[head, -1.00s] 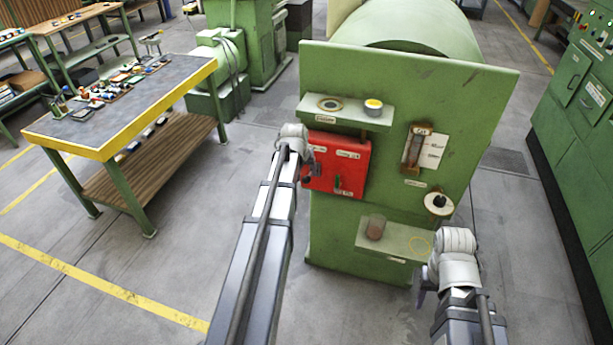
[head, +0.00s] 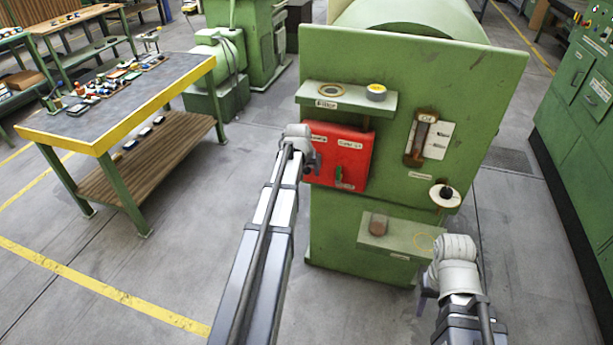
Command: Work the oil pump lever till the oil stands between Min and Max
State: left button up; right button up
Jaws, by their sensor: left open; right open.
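The oil gauge (head: 420,140) is a brown upright holder on the green machine panel, with a white label card (head: 438,141) to its right. The oil level and the card's marks are too small to read. A black knob (head: 446,192) sits on a white round plate lower right of the gauge; I cannot tell whether it is the pump lever. My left gripper (head: 313,168) is open at the left edge of the red box, mostly hidden behind its wrist. My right gripper (head: 423,292) is open below the lower shelf's right end, apart from the knob and partly hidden.
The red box (head: 343,160) carries a small green switch. An upper shelf (head: 350,100) holds a ring and a yellow-topped tin (head: 376,91). A lower shelf (head: 400,235) holds a brown cylinder (head: 378,224) and a yellow ring mark. A workbench (head: 105,140) stands left; green cabinets (head: 575,110) stand right.

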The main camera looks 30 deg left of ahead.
pick_arm(q)
grip_shut()
dwell(0.5)
dwell(0.9)
